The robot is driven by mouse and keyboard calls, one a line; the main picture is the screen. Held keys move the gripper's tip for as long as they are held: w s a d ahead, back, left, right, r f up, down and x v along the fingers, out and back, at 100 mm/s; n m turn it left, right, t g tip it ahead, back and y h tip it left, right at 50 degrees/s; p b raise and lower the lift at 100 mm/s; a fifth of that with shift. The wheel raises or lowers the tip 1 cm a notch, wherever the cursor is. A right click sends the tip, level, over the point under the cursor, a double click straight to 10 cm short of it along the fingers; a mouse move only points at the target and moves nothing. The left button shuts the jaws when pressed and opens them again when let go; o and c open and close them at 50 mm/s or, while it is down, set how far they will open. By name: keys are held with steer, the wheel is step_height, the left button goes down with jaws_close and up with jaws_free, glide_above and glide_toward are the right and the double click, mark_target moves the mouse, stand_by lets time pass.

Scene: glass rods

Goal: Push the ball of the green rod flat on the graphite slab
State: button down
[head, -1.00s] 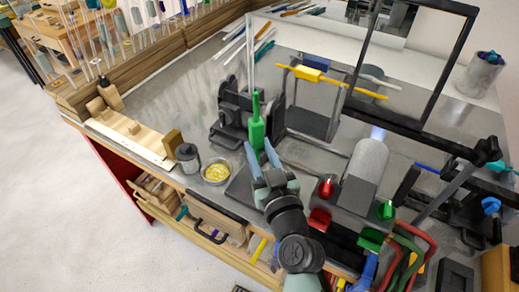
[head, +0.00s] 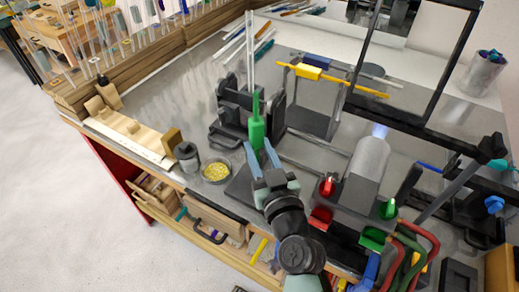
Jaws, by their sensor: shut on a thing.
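My gripper (head: 261,148), with pale blue fingers, is shut on the green rod (head: 257,130). The green rod stands about upright, with a thick green lower part and a thinner top. Its lower end is hidden by the fingers, and I cannot make out its ball. The dark flat plate that looks like the graphite slab (head: 241,188) lies near the bench's front edge, just left of and below the fingers. I cannot tell whether the rod touches it.
A black stand (head: 232,115) is behind the green rod. A dish of yellow bits (head: 216,171) and a grey jar (head: 187,156) stand left of the slab. A grey burner (head: 366,168) with a bluish glow at its far end is at right, beside red and green knobs.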

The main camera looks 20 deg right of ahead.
mark_target(257, 102)
steer(key=shift+f, duration=0.2)
step_height(257, 102, up, 12)
steer(key=p, duration=0.9)
steer(key=shift+r, duration=0.1)
